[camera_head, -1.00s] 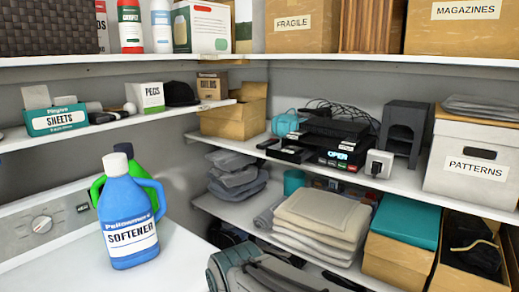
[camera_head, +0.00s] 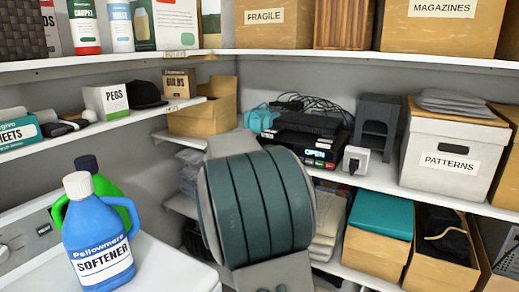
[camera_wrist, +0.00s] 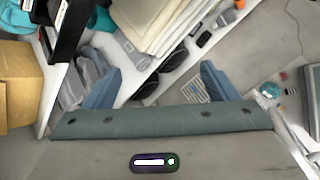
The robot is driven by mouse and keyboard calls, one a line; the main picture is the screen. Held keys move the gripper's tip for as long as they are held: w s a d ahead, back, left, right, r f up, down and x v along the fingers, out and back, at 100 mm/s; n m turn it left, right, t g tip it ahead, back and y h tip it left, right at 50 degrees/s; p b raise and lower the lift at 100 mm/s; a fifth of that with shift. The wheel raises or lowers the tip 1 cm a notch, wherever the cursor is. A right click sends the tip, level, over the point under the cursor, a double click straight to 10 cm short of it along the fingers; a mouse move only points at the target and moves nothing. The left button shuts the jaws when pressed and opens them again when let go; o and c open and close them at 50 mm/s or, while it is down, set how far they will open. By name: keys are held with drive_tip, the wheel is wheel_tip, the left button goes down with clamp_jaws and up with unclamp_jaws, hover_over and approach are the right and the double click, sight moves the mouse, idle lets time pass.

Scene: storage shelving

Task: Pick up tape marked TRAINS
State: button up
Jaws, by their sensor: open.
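No tape with a readable TRAINS mark shows in either view. In the head view, black devices (camera_head: 305,140) with a lit OPEN display sit on the middle right shelf. The small items low on their front are too small to read. In the wrist view, a black box-like thing with white labels (camera_wrist: 70,28) shows at the upper left, its wording unreadable. My gripper (camera_wrist: 160,86) is open and empty, its two blue-grey fingers apart above the lower shelf area. In the head view, my arm's green and grey link hides the fingers and part of the shelves.
Folded beige cloths (camera_wrist: 160,22) lie close ahead in the wrist view. A white plug-like block (camera_head: 355,160), a dark grey holder (camera_head: 375,130) and a PATTERNS box (camera_head: 440,165) stand right of the devices. A blue SOFTENER bottle (camera_head: 95,235) stands on the white machine at left.

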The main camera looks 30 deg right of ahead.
drive_tip(key=w+d+r+n+t+h+p, duration=0.1)
drive_tip(key=w+d+r+n+h, duration=0.15)
drive_tip(key=w+n, duration=0.3)
drive_tip(key=w+d+r+n+t+h+p, duration=0.1)
drive_tip(key=w+d+r+n+h, duration=0.1)
drive_tip(key=w+r+n, duration=0.3)
drive_tip(key=shift+m, duration=0.65)
drive_tip(key=p+x, duration=0.1)
drive_tip(key=x, duration=0.3)
drive_tip(key=p+x, duration=0.1)
drive_tip(key=x, duration=0.4)
drive_tip(key=p+x, duration=0.1)
drive_tip(key=x, duration=0.4)
drive_tip(key=shift+w+a+f, duration=0.2)
drive_tip(key=shift+w+f, duration=0.1)
drive_tip(key=shift+f, duration=0.05)
drive_tip(key=c, duration=1.1)
